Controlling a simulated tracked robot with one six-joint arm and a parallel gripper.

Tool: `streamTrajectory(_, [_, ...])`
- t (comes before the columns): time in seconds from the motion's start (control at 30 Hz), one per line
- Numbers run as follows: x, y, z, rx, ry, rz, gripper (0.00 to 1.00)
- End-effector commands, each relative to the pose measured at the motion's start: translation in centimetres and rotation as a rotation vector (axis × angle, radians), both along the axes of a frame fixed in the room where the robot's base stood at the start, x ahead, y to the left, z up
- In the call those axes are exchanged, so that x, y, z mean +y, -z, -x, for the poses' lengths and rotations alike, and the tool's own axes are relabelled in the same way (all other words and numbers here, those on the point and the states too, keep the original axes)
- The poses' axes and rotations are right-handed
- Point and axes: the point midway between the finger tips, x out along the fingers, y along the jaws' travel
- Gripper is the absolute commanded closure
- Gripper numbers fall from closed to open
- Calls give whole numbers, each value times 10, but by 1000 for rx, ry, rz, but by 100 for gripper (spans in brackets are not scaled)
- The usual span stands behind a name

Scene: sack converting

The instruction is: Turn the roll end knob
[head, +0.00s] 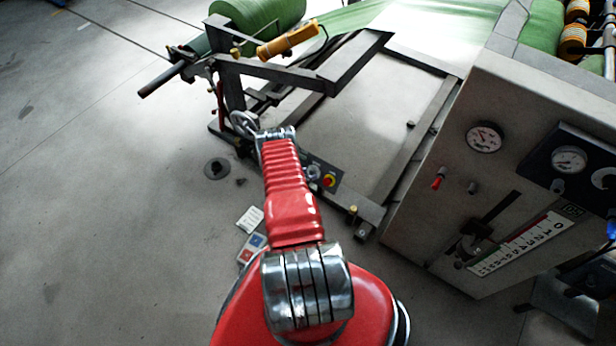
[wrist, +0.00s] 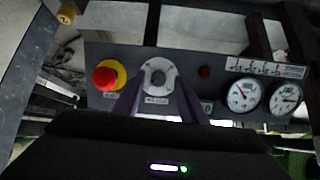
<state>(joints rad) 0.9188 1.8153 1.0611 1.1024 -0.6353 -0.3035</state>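In the wrist view, a round grey knob (wrist: 157,77) with a light collar sits on a dark panel (wrist: 215,70), above a small label too blurred to read. I cannot tell for sure that it is the roll end knob. My gripper (wrist: 159,92) is open. Its two dark fingers point at the panel, one on each side of the knob in the picture. I cannot tell whether they touch it. In the head view, my red arm reaches to the machine frame, and my fingertips cannot be made out.
A red stop button (wrist: 105,76) on a yellow base sits left of the knob. A small red light (wrist: 205,72) and two gauges (wrist: 243,95) are to its right. In the head view, a green roll (head: 258,12) and a grey gauge cabinet (head: 430,225) flank the frame.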

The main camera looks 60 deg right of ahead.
Motion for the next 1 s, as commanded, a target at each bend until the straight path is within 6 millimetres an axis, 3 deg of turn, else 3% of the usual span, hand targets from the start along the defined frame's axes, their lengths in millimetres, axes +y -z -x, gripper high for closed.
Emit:
streamTrajectory(0.5, [-8,9,2,0,0,-1,62])
streamTrajectory(1.0, [-8,8,1,-1,-1,-1,97])
